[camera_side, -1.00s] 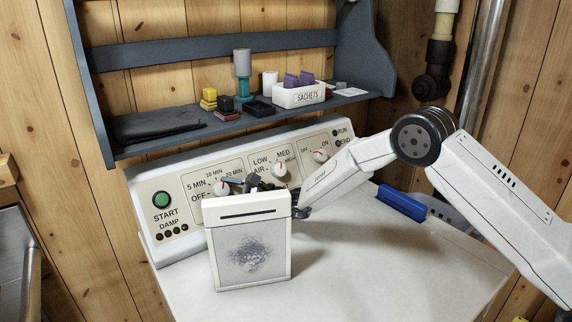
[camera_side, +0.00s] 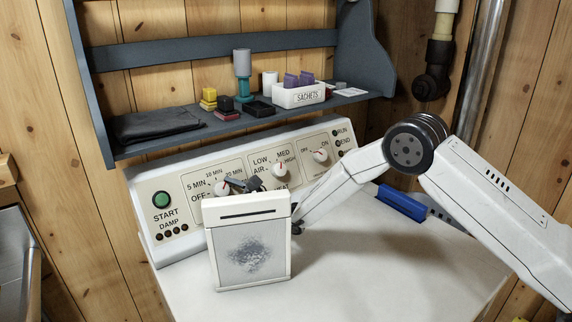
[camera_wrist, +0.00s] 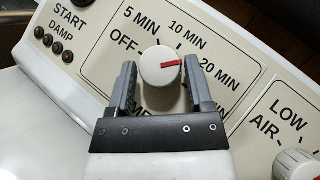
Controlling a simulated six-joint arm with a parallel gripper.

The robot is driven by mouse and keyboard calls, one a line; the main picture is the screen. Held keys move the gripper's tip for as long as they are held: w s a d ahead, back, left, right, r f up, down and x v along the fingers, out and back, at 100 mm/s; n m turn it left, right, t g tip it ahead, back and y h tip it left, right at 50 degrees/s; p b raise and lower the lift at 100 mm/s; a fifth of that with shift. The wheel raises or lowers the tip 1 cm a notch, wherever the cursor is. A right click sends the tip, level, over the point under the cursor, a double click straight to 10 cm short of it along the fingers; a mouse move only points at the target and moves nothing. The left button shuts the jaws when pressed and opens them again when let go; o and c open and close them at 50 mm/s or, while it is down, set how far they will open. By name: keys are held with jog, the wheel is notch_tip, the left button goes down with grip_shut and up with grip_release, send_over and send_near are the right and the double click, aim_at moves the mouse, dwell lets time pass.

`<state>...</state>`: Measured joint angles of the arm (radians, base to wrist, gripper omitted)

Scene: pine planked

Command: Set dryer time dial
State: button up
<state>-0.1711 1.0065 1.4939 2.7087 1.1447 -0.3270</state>
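The time dial (camera_wrist: 160,67) is a round white knob with a red pointer mark. In the wrist view its mark points right, towards the 20 MIN label (camera_wrist: 220,72). My gripper (camera_wrist: 160,66) is open, with one dark finger on each side of the dial and a visible gap on both sides. In the side view the dial (camera_side: 221,188) shows just left of my gripper's dark fingers (camera_side: 236,184). The white lint box in front hides the lower part of my gripper and of the panel there.
The white lint box (camera_side: 247,208) stands on the dryer top (camera_side: 390,265) before the panel. The heat knob (camera_side: 280,170) and on/off knob (camera_side: 320,156) sit further right. A shelf (camera_side: 160,137) overhangs the panel. A blue item (camera_side: 402,202) lies behind my arm.

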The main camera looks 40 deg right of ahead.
jog(key=shift+o, duration=1.1)
jog(key=v, duration=0.7)
jog(key=shift+s+d, duration=0.2)
jog(key=shift+s, duration=0.15)
